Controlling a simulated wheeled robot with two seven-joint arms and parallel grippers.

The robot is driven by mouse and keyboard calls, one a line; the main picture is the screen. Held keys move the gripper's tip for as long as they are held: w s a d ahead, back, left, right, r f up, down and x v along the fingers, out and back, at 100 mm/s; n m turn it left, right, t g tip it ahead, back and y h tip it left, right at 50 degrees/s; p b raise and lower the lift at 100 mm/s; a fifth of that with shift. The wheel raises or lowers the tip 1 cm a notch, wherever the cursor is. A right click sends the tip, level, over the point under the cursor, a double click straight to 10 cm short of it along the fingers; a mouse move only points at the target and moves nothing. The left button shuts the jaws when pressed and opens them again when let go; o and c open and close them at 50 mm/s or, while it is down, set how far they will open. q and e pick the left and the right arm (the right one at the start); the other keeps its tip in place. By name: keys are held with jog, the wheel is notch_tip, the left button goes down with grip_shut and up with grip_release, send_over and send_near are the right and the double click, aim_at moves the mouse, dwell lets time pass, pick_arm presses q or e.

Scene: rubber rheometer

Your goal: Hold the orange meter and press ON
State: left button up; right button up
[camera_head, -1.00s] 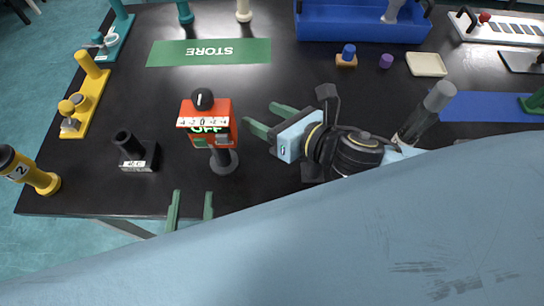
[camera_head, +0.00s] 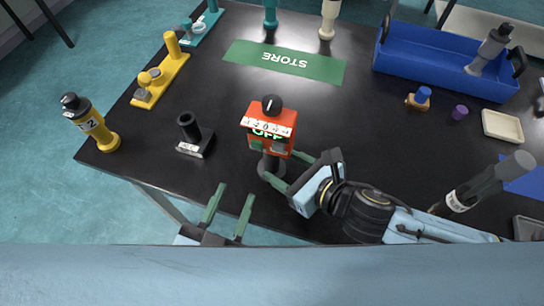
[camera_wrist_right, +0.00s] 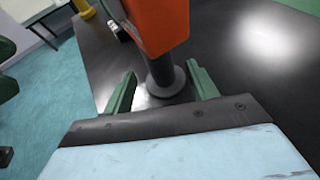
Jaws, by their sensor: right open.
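The orange meter (camera_head: 268,128) stands upright on a dark post with a round base, with a black knob on top and a display reading OFF. It also shows in the right wrist view (camera_wrist_right: 158,20). My right gripper (camera_head: 284,168) is open, low at the meter's post, with its green fingers on either side of it. In the right wrist view the post stands between the open fingertips (camera_wrist_right: 162,84); no grip on it shows. My left gripper (camera_head: 234,194) is open and empty at the table's front edge, left of and nearer than the meter.
A small black holder (camera_head: 195,138) stands left of the meter, and a yellow cylinder (camera_head: 90,123) at the table's left corner. A green STORE mat (camera_head: 285,62) lies behind, bare. A blue tote (camera_head: 445,77) is at back right.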

aim_at(277, 163)
jog(key=shift+x, duration=2.55)
jog(key=c, duration=1.1)
pick_arm(q)
grip_shut()
pick_arm(e)
jog(key=shift+c, duration=0.5)
